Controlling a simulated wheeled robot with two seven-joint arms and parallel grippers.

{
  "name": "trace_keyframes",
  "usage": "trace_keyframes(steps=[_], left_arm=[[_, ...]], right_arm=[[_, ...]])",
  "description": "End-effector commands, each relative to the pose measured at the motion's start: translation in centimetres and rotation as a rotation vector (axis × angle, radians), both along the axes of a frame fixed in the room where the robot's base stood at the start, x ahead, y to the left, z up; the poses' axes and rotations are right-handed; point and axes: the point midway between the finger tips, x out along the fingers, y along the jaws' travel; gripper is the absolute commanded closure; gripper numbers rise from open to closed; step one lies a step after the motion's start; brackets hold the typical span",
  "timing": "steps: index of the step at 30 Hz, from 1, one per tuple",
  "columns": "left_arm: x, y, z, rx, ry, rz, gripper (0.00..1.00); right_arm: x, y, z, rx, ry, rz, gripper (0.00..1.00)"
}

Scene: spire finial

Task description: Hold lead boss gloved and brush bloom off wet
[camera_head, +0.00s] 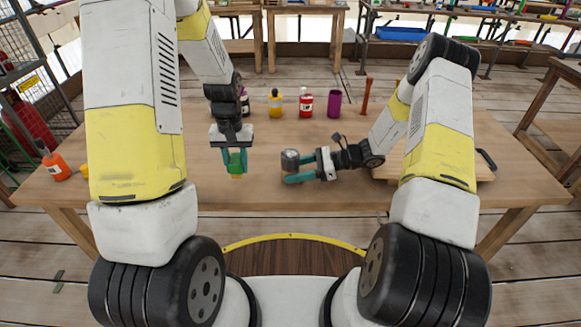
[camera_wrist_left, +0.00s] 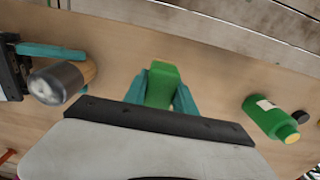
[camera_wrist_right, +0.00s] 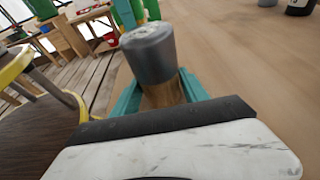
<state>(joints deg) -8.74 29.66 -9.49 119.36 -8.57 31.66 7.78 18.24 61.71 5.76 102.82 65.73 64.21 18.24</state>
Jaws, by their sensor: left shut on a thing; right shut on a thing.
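The lead boss (camera_head: 289,158) is a grey cylinder with a rounded end and a tan lower part. My right gripper (camera_head: 297,168) is shut on its tan part, and the boss (camera_wrist_right: 149,55) fills the middle of the right wrist view. The green brush (camera_head: 237,164), a green block with a tan end, hangs upright in my left gripper (camera_head: 235,161), which is shut on it. The brush's green top shows between the fingers in the left wrist view (camera_wrist_left: 161,86). The brush is left of the boss, with a gap between them.
A green bottle (camera_wrist_left: 270,117) shows in the left wrist view. A yellow bottle (camera_head: 275,104), a red bottle (camera_head: 306,104) and a purple cup (camera_head: 334,104) stand along the table's back. An orange bottle (camera_head: 56,166) is far left. The table (camera_head: 255,193) is clear around both grippers.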

Motion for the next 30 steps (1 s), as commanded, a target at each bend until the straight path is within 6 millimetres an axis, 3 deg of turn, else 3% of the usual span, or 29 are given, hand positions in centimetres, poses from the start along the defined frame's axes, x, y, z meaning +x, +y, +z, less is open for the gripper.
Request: trace_keyframes(steps=[11, 14, 18, 24, 30], left_arm=[[0.5, -0.8, 0.4, 0.0, -0.003, -0.004, 1.0], [1.5, -2.9, 1.6, 0.0, -0.005, -0.006, 1.0], [3.1, -7.4, 4.2, 0.001, -0.008, -0.009, 1.0], [4.0, -13.1, 7.5, 0.0, -0.004, -0.005, 1.0], [4.1, -15.4, 8.8, 0.001, 0.0, 0.0, 1.0]], right_arm=[[0.0, 0.0, 0.0, 0.001, 0.0, 0.0, 0.71], [0.0, 0.0, 0.0, 0.001, 0.0, 0.0, 0.71], [0.0, 0.0, 0.0, 0.001, 0.0, 0.0, 0.71], [0.0, 0.0, 0.0, 0.001, 0.0, 0.0, 0.71], [0.0, 0.0, 0.0, 0.001, 0.0, 0.0, 0.71]])
